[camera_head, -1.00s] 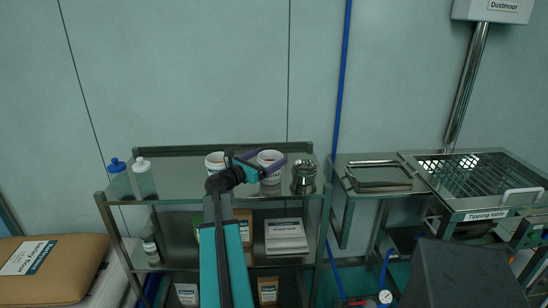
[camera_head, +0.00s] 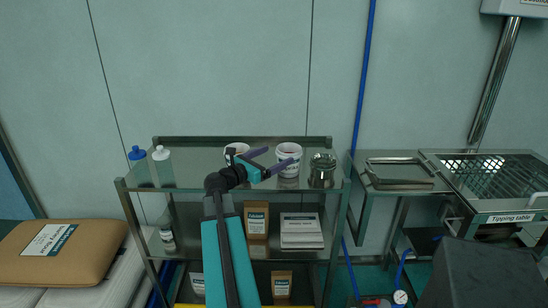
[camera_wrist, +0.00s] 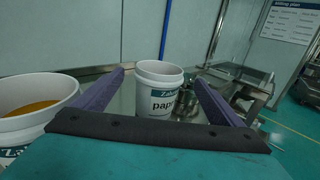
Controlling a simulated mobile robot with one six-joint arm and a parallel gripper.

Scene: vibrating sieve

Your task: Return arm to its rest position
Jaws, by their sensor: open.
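My gripper (camera_head: 280,157) is open and empty, with two purple fingers on a teal body above the top of a metal shelf rack (camera_head: 200,183). In the wrist view the spread fingers (camera_wrist: 160,80) point toward a white tub labelled "pap…" (camera_wrist: 160,102). The tub stands beyond the fingertips and seems free of them. In the head view this tub (camera_head: 289,172) is just right of the fingers. My arm reaches up from the bottom, bent at the wrist.
A second white tub with orange-brown contents (camera_wrist: 32,108) is close at my gripper's left. A metal jar (camera_head: 321,172) stands right of the first tub. Two bottles, blue-capped (camera_head: 139,168) and white-capped (camera_head: 162,168), stand at left. The tipping table (camera_head: 490,205) is at right.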

